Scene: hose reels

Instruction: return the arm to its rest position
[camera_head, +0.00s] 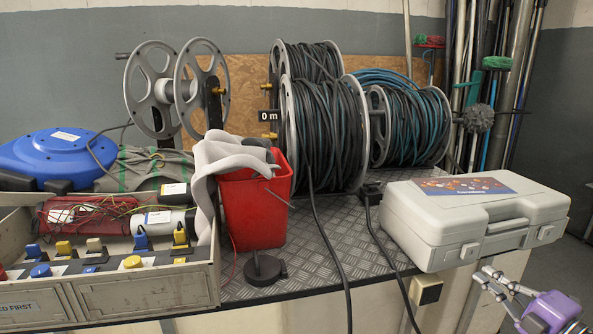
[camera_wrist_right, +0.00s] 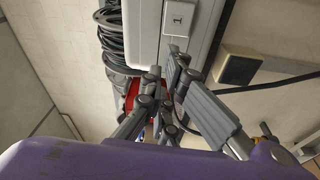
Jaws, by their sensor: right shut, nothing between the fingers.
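My right gripper (camera_head: 485,276) is at the lower right of the head view, with grey jointed fingers and a purple body. It is below and in front of the grey plastic case, off the table's front edge. In the right wrist view the gripper (camera_wrist_right: 163,66) shows its fingers close together, shut, with nothing held. My left gripper and arm are not in view.
A grey case (camera_head: 465,238) stands at the table's right end, just above my right gripper. A red bucket (camera_head: 252,210) with a grey cloth, hose reels (camera_head: 328,130) and an open tray (camera_head: 140,297) fill the rest. A socket box (camera_head: 428,291) is on the front.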

